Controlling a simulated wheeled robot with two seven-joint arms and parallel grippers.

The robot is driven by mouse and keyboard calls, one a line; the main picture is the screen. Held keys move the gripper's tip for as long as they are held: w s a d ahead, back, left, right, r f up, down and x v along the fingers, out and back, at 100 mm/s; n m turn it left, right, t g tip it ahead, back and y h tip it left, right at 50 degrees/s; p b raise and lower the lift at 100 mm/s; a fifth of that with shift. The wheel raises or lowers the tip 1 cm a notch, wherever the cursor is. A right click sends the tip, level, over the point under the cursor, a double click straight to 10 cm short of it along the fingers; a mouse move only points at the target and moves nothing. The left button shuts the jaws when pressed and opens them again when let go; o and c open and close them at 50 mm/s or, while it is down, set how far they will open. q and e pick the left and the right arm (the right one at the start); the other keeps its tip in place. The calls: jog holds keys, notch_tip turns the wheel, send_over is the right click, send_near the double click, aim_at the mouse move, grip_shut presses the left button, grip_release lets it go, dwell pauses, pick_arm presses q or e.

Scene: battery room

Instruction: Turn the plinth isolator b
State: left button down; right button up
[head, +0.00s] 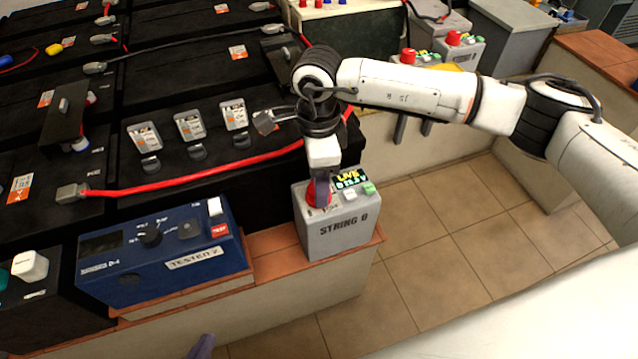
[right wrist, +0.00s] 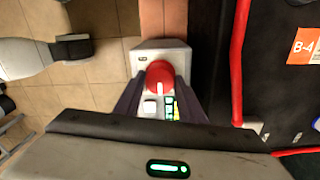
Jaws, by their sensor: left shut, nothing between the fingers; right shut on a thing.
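The plinth isolator is a grey box (head: 337,228) marked STRING, with a red rotary knob (head: 318,194) on top and a small lit display (head: 352,180) reading LIVE. It stands on the tiled plinth ledge. My right gripper (head: 321,188) points down at the knob, its purple fingers on either side of it and shut on it. In the right wrist view the knob (right wrist: 160,76) shows between the fingers, with a pale line across it. Only a purple fingertip of my left gripper (head: 201,346) shows at the bottom edge; it is shut and empty.
A blue tester (head: 165,250) stands left of the box on the ledge. Black batteries with a red cable (head: 210,172) lie behind. Other grey isolators with red knobs (head: 455,38) stand at the back right. The tiled floor (head: 430,230) to the right is clear.

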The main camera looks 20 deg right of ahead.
jog(key=shift+w+a+r, duration=0.1)
jog(key=shift+r, duration=0.05)
jog(key=o, duration=1)
jog(key=shift+o, duration=0.2)
notch_tip(320, 180, up, 10)
jog(key=shift+p, duration=0.3)
jog(key=shift+w, duration=0.1)
